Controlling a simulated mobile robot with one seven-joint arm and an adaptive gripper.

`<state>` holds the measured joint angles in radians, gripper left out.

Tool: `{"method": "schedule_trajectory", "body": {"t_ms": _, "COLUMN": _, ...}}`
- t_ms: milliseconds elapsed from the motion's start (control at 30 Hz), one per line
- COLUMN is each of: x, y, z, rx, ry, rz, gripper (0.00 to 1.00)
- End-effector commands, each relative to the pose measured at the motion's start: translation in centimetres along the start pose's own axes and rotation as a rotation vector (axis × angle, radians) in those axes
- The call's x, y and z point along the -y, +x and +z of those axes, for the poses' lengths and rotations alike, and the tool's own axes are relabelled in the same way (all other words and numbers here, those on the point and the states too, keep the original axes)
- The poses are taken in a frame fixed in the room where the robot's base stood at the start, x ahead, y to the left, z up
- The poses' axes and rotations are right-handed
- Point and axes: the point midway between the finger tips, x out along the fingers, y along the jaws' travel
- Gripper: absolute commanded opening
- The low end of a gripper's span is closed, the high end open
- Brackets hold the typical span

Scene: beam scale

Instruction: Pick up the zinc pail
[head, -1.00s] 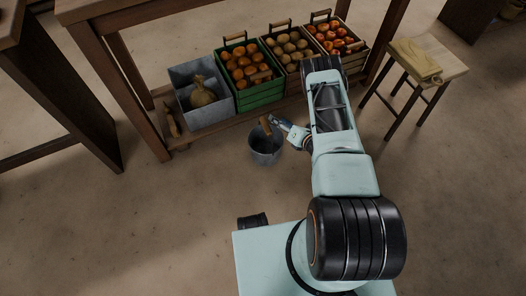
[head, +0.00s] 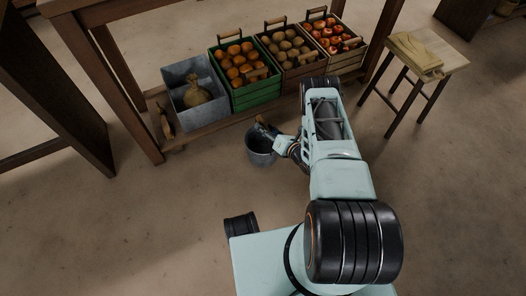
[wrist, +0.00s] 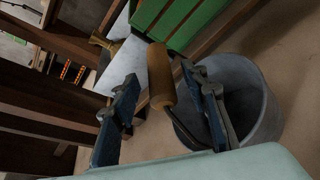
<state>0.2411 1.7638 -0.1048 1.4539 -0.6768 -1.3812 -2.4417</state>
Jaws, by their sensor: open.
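The zinc pail (head: 262,157) stands on the floor in front of the low shelf, just left of my arm in the head view. In the wrist view the grey pail (wrist: 262,110) fills the right side, and its wooden handle grip (wrist: 161,76) stands up at the middle. My gripper (wrist: 165,108) is open, with one finger on each side of the wooden grip. The right finger looks close to the grip; I cannot tell whether it touches. In the head view my gripper (head: 274,136) is small, at the top of the pail, and its fingers are hard to make out.
Behind the pail, the low shelf holds a grey metal bin (head: 202,118) with a sack, a green crate (head: 257,94) of oranges and wooden crates of produce. A stool (head: 437,66) stands at right.

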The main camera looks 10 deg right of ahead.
Motion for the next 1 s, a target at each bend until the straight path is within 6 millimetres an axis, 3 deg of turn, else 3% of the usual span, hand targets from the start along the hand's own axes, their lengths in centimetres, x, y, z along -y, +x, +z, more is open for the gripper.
{"method": "schedule_trajectory", "body": {"t_ms": 200, "x": 0.1, "y": 2.5, "z": -0.1, "rx": 0.001, "ry": 0.000, "rz": 0.001, "gripper": 0.41}}
{"method": "schedule_trajectory", "body": {"t_ms": 433, "x": 0.0, "y": 2.6, "z": 0.0, "rx": 0.000, "ry": 0.000, "rz": 0.000, "gripper": 0.41}}
{"method": "schedule_trajectory", "body": {"t_ms": 800, "x": 0.1, "y": 2.5, "z": 0.0, "rx": -0.001, "ry": 0.000, "rz": 0.000, "gripper": 0.01}}
{"method": "schedule_trajectory", "body": {"t_ms": 1000, "x": 0.1, "y": 2.5, "z": -0.1, "rx": -0.001, "ry": 0.000, "rz": 0.000, "gripper": 0.00}}
